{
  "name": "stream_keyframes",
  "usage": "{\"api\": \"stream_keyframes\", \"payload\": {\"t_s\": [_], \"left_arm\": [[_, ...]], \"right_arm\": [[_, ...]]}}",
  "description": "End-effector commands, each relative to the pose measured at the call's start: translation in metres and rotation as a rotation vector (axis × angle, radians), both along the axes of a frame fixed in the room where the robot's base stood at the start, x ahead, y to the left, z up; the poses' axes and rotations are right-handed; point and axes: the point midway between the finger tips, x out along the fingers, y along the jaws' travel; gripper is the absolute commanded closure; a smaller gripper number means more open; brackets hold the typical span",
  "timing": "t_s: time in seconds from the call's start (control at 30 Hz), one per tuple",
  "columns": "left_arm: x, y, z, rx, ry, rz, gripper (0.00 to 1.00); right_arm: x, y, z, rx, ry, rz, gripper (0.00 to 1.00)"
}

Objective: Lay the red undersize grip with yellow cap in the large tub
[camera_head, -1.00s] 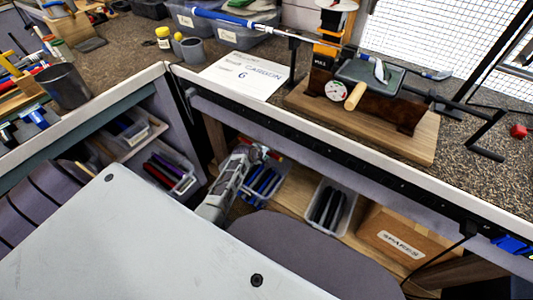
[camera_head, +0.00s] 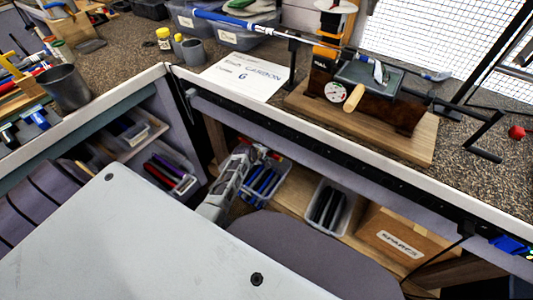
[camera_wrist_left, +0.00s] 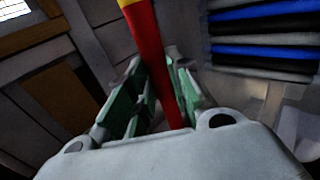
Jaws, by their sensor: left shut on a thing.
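My left gripper (camera_head: 260,153) is under the bench edge at the lower shelf, shut on the red grip. In the left wrist view the red grip (camera_wrist_left: 150,55) stands between the green-padded fingers (camera_wrist_left: 151,95), its yellow cap (camera_wrist_left: 128,2) cut off at the top edge. In the head view the gripper mostly hides it. I cannot tell which tub is the large one. My right gripper is not in view.
A clear tub with black grips (camera_head: 330,207) and a cardboard spares box (camera_head: 402,238) stand to the right. A tub with red and purple grips (camera_head: 168,172) is at left. The bench edge (camera_head: 345,145) overhangs the shelf. A club lies clamped above.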

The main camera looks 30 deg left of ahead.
Motion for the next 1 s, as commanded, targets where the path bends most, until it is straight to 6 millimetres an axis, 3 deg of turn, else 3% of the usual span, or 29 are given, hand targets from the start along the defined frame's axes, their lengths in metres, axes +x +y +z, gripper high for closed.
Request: {"api": "stream_keyframes", "payload": {"t_s": [0.3,0.33,0.5,1.0], "left_arm": [[0.0001,0.0001,0.0001,0.0,-0.001,0.0,1.0],[0.0001,0.0001,0.0001,0.0,-0.001,0.0,0.76],[0.0002,0.0001,0.0002,0.0,-0.001,0.0,0.55],[-0.0017,0.0001,0.0018,0.0,-0.001,0.0,0.55]], "right_arm": [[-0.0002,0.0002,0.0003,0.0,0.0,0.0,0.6],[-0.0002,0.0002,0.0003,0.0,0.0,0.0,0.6],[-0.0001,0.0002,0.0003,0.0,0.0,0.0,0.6],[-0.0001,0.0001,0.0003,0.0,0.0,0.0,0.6]]}}
